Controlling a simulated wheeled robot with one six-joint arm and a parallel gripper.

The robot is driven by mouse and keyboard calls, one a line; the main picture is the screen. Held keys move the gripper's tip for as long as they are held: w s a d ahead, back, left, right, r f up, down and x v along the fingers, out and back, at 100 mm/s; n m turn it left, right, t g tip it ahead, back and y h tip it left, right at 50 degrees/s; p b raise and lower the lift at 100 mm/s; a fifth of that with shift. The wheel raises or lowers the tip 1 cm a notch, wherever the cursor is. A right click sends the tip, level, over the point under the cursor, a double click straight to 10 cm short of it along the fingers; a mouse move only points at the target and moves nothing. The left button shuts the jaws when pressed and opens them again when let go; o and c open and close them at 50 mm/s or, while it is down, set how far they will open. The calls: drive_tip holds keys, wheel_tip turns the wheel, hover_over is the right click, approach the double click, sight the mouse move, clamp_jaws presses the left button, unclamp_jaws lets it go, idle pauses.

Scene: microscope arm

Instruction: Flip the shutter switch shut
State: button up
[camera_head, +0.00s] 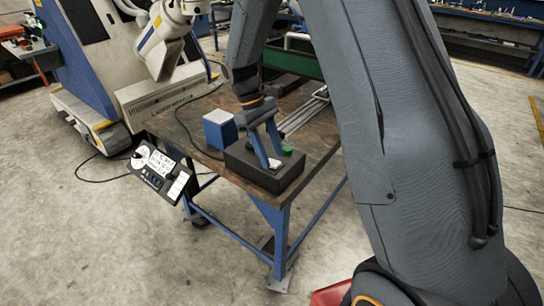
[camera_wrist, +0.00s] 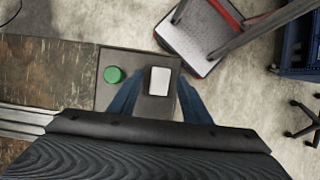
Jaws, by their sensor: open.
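A dark grey box (camera_head: 240,160) sits on the corner of the wooden table. On its top are a white rectangular piece (camera_head: 274,163), seemingly the shutter switch, and a round green button (camera_head: 287,150). In the wrist view, the white piece (camera_wrist: 160,81) lies between the fingers, with the green button (camera_wrist: 114,75) left of the left finger. My gripper (camera_head: 271,160) is open and points down at the box top, its blue fingertips close to the white piece. The gripper (camera_wrist: 158,90) holds nothing. Whether a fingertip touches the box or switch, and which way the switch is tilted, I cannot tell.
A blue and white box (camera_head: 220,129) stands on the table (camera_head: 195,115) behind the dark box. A control panel (camera_head: 160,172) with buttons hangs at the table's left edge. A metal rail (camera_head: 302,115) lies behind. A large white and blue machine (camera_head: 90,60) stands at left.

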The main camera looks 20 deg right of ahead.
drive_tip(key=b+v, duration=0.1)
drive_tip(key=v, duration=0.5)
drive_tip(key=shift+r, duration=0.2)
drive_tip(key=s+d+f+m+t+y, duration=0.1)
drive_tip(key=s+f+m+t, duration=0.1)
drive_tip(key=s, duration=0.8)
drive_tip(key=s+d+f+m+t+y, duration=0.1)
drive_tip(key=s+m, duration=0.4)
drive_tip(key=s, duration=0.5)
drive_tip(key=shift+f+t+y, duration=0.4)
drive_tip(key=shift+f+t, duration=0.05)
drive_tip(key=shift+t, duration=0.35)
